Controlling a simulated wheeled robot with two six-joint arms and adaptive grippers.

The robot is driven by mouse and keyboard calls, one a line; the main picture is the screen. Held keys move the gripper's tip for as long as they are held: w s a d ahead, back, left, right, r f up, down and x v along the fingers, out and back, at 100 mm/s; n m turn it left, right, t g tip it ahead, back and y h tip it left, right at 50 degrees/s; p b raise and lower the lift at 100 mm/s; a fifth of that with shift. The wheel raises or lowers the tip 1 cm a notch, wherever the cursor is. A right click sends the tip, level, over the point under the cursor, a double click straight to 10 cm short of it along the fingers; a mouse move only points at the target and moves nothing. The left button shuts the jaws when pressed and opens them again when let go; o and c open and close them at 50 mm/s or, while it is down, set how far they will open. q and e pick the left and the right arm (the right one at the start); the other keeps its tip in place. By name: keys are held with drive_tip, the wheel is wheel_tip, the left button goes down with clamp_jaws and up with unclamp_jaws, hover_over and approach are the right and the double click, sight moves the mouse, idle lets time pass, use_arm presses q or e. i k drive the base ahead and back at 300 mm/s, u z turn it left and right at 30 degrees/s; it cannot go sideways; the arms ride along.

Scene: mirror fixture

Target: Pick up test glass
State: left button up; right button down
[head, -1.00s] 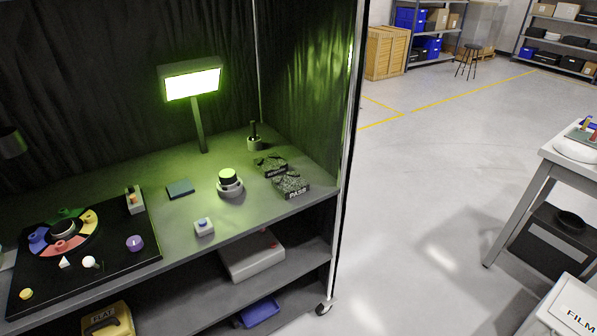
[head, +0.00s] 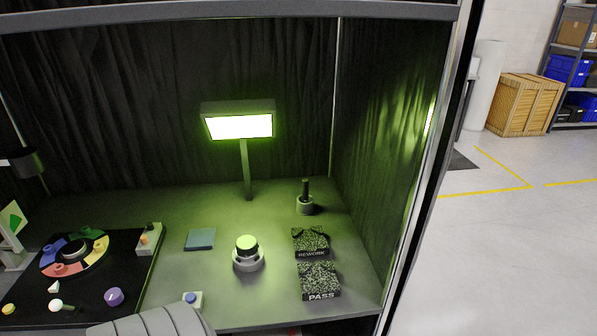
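I see no thing labelled test glass. A round dark piece with a green-lit top (head: 247,243) sits on a pale round stand (head: 248,263) on the bench, in front of the lamp; it may be the glass, but I cannot tell. Neither gripper is in view. A grey ribbed part, probably of my own arm, shows at the bottom edge, left of centre, and hides part of the bench front.
A lit green lamp (head: 239,126) stands at the back. REWORK (head: 311,242) and PASS (head: 319,280) trays lie at right, near a small pot with a dark handle (head: 305,205). A black panel with a coloured ring (head: 112,265) is at left. A frame post (head: 425,190) bounds the right.

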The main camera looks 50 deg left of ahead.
sight(246, 244)
drive_tip(key=i, duration=1.15)
drive_tip(key=u, duration=2.25)
